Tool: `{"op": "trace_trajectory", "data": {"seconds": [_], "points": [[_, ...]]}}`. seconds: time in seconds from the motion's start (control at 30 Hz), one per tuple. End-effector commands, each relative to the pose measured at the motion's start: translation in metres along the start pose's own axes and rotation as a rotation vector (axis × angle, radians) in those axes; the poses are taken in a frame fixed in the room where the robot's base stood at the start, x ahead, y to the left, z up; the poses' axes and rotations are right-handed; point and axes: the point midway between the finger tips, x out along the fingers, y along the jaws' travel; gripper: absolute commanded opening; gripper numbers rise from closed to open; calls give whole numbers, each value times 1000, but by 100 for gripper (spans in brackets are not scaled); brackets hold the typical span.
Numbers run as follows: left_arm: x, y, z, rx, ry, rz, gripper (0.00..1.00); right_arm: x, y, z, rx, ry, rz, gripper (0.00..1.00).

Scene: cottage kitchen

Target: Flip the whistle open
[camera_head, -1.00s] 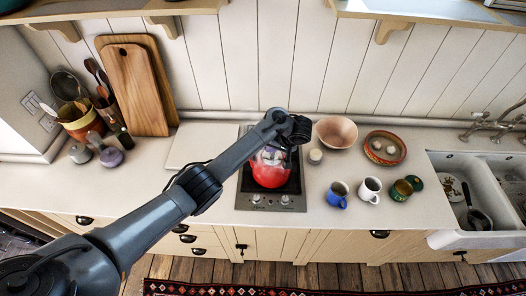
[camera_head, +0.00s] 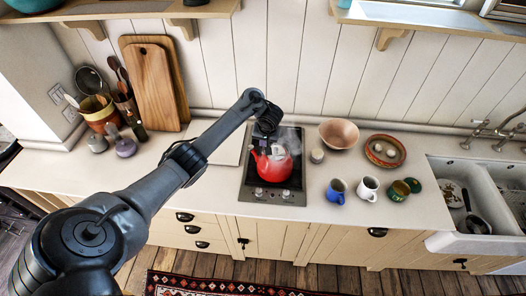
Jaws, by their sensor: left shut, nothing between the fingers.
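A red kettle (camera_head: 275,165) stands on the dark cooktop (camera_head: 273,196) in the middle of the counter. Pale steam shows around its upper right side. Its spout seems to point up and left; the whistle is too small to make out and may be behind my gripper. My left gripper (camera_head: 266,142) hangs down at the kettle's upper left, close to the spout and lid. It is shut and holds nothing. I cannot tell whether it touches the kettle. My right gripper is not in view.
A blue mug (camera_head: 337,190), a white mug (camera_head: 368,188) and a green mug (camera_head: 399,191) stand right of the cooktop. Behind them are a pink bowl (camera_head: 339,133) and a dish with eggs (camera_head: 385,151). Cutting boards (camera_head: 153,85) lean at the back left.

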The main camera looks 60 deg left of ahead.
Motion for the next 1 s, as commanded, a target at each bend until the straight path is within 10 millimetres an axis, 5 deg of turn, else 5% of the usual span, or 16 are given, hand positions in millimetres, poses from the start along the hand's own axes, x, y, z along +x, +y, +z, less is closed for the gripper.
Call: {"op": "trace_trajectory", "data": {"seconds": [0.37,1.0], "points": [[10,0,1,0,-2,-2,0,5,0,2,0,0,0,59],[93,1,0,0,0,0,0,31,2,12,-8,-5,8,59]]}}
